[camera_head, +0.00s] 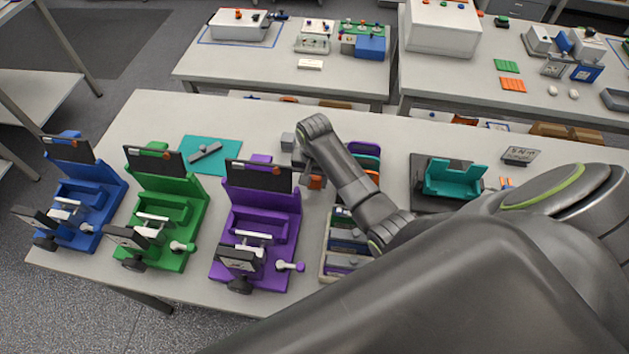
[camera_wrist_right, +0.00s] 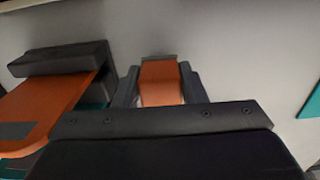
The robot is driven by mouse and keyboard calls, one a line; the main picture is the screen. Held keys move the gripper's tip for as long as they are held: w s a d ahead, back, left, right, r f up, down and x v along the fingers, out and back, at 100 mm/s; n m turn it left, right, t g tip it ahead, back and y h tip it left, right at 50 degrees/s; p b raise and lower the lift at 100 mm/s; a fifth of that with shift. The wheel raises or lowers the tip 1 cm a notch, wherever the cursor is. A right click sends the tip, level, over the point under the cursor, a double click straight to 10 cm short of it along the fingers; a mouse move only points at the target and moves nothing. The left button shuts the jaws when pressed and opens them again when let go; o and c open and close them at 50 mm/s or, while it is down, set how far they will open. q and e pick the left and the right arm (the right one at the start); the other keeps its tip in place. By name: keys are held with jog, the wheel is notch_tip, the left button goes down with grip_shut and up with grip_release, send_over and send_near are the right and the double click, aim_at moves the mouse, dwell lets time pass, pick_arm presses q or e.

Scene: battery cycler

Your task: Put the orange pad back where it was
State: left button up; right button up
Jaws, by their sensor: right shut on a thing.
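In the head view my right gripper (camera_head: 308,177) is over the table, just right of the purple fixture. It is shut on the orange pad (camera_head: 316,183). In the right wrist view the orange pad (camera_wrist_right: 160,82) sits between the two dark fingers, with the pale table surface around it. My own arm hides part of the area beyond and below the gripper. My left gripper is not in view.
The purple fixture (camera_head: 261,212), green fixture (camera_head: 167,208) and blue fixture (camera_head: 88,195) stand to the left. A compartment tray (camera_head: 328,267) lies partly behind my arm. An orange plate with a dark block (camera_wrist_right: 55,100) is close by. A teal mat (camera_head: 221,160) lies further left.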

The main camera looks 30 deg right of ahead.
aim_at(315, 177)
jog(key=shift+f, duration=1)
jog(key=shift+f, duration=0.15)
jog(key=o, duration=1)
jog(key=shift+c, duration=0.2)
notch_tip(315, 177, up, 10)
jog(key=shift+f+b, duration=0.1)
jog(key=shift+b, duration=1)
jog(key=shift+r+p, duration=0.6)
jog(key=shift+r, duration=0.7)
jog(key=shift+f, duration=0.1)
